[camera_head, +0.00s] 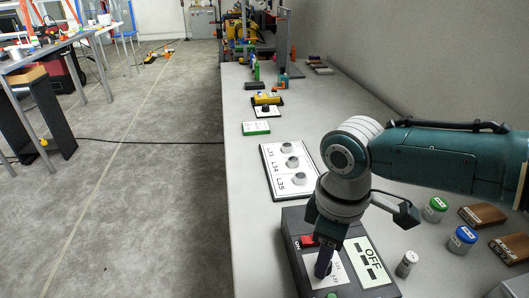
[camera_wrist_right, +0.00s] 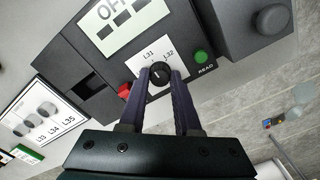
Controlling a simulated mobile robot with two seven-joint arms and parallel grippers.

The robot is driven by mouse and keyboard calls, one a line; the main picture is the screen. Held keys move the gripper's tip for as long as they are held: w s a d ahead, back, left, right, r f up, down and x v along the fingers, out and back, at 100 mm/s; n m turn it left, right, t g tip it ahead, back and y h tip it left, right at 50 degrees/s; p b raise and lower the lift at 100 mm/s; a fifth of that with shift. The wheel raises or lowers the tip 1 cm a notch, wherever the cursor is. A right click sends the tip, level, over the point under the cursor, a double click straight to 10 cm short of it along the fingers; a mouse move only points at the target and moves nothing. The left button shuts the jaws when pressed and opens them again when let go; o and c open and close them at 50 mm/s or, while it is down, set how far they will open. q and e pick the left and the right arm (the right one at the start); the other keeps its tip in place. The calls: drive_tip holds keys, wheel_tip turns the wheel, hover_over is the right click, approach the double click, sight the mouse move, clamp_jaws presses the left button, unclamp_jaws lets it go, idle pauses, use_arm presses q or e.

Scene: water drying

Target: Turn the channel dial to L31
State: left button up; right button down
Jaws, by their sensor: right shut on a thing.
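The channel dial (camera_wrist_right: 160,73) is a small black knob on a white label plate of a dark meter box (camera_head: 293,228). L31 and L32 are printed on the plate at either side above it in the right wrist view. The white mark on the knob is too small to read surely. My right gripper (camera_wrist_right: 160,80) is shut on the dial, with one finger on each side. In the head view the right gripper (camera_head: 323,268) points down at the plate and hides the dial. The display (camera_head: 369,262) reads OFF. My left gripper is not in view.
A red switch (camera_wrist_right: 125,90) and a green READ button (camera_wrist_right: 201,56) flank the dial. A metal vial (camera_head: 406,264) and green-capped and blue-capped jars (camera_head: 435,210) stand to the right.

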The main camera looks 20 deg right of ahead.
idle(0.4)
drive_tip(key=c, duration=0.6)
unclamp_jaws()
drive_tip(key=shift+r, duration=0.1)
wheel_tip(320, 180, up, 10)
drive_tip(key=p, duration=0.3)
drive_tip(key=shift+a, duration=0.1)
